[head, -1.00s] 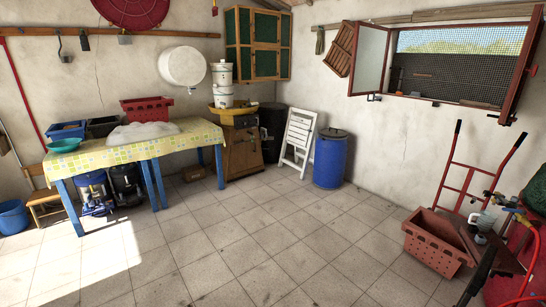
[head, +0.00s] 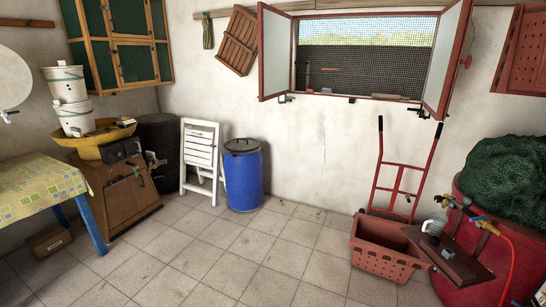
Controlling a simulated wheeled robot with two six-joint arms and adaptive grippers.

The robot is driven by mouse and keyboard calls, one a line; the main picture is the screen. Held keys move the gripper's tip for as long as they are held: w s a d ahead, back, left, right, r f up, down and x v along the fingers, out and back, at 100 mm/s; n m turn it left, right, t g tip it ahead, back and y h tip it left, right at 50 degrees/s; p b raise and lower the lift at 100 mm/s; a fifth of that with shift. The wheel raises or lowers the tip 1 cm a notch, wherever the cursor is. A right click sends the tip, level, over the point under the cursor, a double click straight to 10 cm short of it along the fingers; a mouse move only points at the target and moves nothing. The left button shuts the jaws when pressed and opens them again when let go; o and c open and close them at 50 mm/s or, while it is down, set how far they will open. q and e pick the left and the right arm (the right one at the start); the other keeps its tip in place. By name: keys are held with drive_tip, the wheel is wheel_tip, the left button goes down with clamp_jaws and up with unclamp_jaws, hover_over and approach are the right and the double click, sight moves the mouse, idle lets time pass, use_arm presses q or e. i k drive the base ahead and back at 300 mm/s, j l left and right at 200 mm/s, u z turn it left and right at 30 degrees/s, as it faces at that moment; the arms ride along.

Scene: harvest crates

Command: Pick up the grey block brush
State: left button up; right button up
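A small grey block (head: 448,254) lies on a brown board at the right, by the red barrel. It may be the grey block brush, but it is too small for me to make out bristles. Neither of my grippers shows in the head view, so nothing of mine is seen near it.
The brown board (head: 470,268) juts out beside the red barrel (head: 470,212), with taps and a red hose above. A red crate (head: 385,262) and a red hand truck (head: 397,188) stand left of it. A blue drum (head: 243,180) stands by the wall. The tiled floor (head: 215,262) is mostly clear.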

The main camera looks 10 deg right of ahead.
sight(325, 91)
drive_tip(key=i+l+z, duration=0.15)
drive_tip(key=i+z, duration=0.25)
drive_tip(key=i, duration=0.35)
drive_tip(key=i+z, duration=0.4)
drive_tip(key=i, duration=0.35)
drive_tip(key=i+j+u, duration=0.3)
drive_tip(key=i, duration=0.85)
drive_tip(key=i+l+u, duration=0.15)
drive_tip(key=i+u, duration=0.2)
drive_tip(key=i, duration=0.8)
